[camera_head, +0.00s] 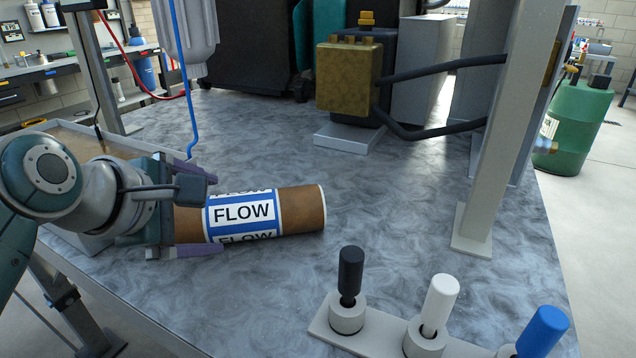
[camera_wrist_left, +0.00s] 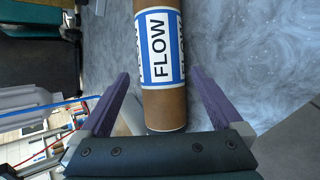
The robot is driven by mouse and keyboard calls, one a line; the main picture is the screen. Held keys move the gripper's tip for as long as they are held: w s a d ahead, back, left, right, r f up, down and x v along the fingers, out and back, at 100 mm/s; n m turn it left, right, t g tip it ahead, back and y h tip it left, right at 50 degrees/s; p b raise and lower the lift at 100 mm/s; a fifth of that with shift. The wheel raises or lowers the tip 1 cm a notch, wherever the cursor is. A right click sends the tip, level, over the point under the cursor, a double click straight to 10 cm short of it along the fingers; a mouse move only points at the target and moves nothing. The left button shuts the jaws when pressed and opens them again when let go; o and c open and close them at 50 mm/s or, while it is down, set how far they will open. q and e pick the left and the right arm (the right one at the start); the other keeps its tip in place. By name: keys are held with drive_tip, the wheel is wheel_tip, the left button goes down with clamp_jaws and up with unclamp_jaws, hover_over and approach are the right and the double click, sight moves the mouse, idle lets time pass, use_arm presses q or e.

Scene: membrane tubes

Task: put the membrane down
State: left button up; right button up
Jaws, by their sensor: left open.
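The membrane is a brown tube (camera_head: 302,208) with a white and blue band reading FLOW. It lies on its side on the grey marbled tabletop (camera_head: 400,215), and its near end shows in the left wrist view (camera_wrist_left: 165,108). My left gripper (camera_head: 207,212) is open at the tube's left end in the head view. Its purple fingers stand on either side of the tube; the left wrist view (camera_wrist_left: 160,85) shows a gap between each finger and the tube. The gripper hides part of the tube's left end in the head view. My right gripper is not in view.
A rack with black (camera_head: 350,270), white (camera_head: 440,300) and blue (camera_head: 543,330) handles stands at the front right. A grey post (camera_head: 505,130) rises at the right. A brassy box with black hoses (camera_head: 348,78) stands at the back. The tabletop between them is clear.

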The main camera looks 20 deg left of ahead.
sight(224, 214)
use_arm(q)
drive_tip(key=b+x, duration=0.1)
drive_tip(key=x, duration=0.3)
drive_tip(key=shift+d, duration=0.2)
clamp_jaws()
drive_tip(key=shift+w, duration=0.1)
idle(0.5)
